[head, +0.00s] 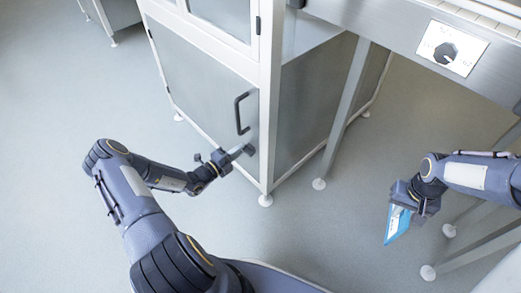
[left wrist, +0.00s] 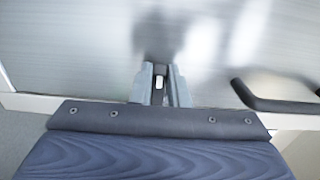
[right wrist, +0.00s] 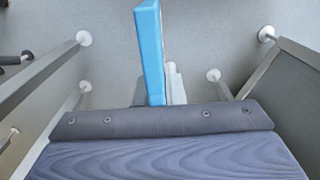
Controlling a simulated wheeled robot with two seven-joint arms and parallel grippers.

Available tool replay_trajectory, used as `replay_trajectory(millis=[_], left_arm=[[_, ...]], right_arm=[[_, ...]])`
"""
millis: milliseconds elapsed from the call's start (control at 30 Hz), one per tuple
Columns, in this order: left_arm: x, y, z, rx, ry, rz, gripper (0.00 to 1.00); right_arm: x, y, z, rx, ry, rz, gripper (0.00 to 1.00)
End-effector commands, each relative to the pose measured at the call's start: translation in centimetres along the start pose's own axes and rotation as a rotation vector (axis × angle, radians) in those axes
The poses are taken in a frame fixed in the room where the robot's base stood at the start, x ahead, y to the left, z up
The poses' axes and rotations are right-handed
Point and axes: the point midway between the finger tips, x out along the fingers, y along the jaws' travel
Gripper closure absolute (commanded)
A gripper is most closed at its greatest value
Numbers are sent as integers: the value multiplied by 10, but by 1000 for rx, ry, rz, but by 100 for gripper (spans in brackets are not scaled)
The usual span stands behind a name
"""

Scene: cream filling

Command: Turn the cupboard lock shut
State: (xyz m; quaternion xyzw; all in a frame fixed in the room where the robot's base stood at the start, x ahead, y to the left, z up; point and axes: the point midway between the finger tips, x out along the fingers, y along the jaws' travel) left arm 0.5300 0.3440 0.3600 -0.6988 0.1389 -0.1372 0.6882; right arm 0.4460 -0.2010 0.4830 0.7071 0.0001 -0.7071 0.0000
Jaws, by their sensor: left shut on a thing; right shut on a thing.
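The cupboard (head: 205,85) has a grey lower door with a black bar handle (head: 240,113), which also shows at the right of the left wrist view (left wrist: 275,100). My left gripper (head: 245,151) is at this door, just below the handle. In the left wrist view its two grey fingers are closed around a small dark lock piece (left wrist: 159,72) with a light mark on it. The fingers hide most of the lock in the head view. My right gripper (head: 412,205) is shut on a flat blue and white object (head: 397,224), seen edge-on in the right wrist view (right wrist: 151,50).
A metal machine (head: 405,45) with a dark dial (head: 445,53) on a white plate stands at the upper right on legs. The grey floor (head: 315,230) between my arms is clear. The right arm is close to metal legs at the right.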

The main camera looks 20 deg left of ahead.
Motion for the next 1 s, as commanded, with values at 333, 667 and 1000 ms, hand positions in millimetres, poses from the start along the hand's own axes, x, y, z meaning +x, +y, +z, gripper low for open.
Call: replay_trajectory(millis=[333, 667, 1000], left_arm=[[0, 1, 0, -1, -1, 2, 64], [-15, -1, 0, 0, -2, 3, 64], [-86, -2, 1, -1, -4, 4, 64]], right_arm=[[0, 0, 0, 0, 0, 0, 100], [-6, 0, 0, 0, 1, 0, 100], [-25, 0, 0, 0, 0, 0, 100]])
